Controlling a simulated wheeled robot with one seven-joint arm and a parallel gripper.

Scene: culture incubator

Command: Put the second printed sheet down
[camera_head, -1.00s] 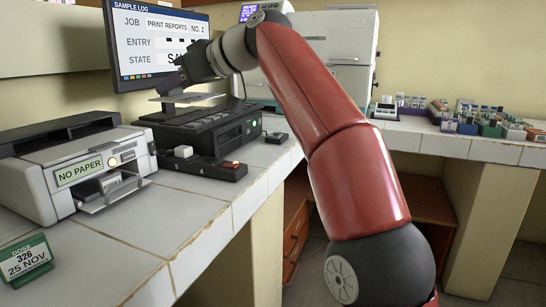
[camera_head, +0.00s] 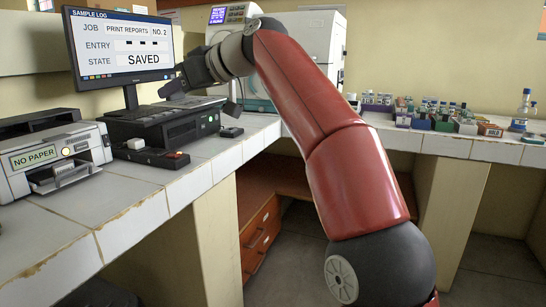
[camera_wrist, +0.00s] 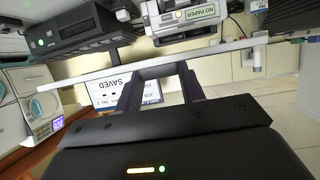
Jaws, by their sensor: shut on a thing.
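My gripper (camera_head: 178,88) is shut on a thin white printed sheet (camera_head: 196,102), held flat in the air in front of the monitor and above the dark computer unit. In the wrist view my two dark fingers (camera_wrist: 166,72) pinch the sheet (camera_wrist: 95,77), which shows almost edge-on as a long pale strip. Any print on it cannot be read.
The monitor (camera_head: 122,48) reads PRINT REPORTS NO. 2, SAVED. The printer (camera_head: 50,160), labelled NO PAPER, stands at left beside a small switch box (camera_head: 150,153). Bottles and vial racks (camera_head: 440,117) fill the back-right bench. The front-left tiled bench (camera_head: 110,200) is clear.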

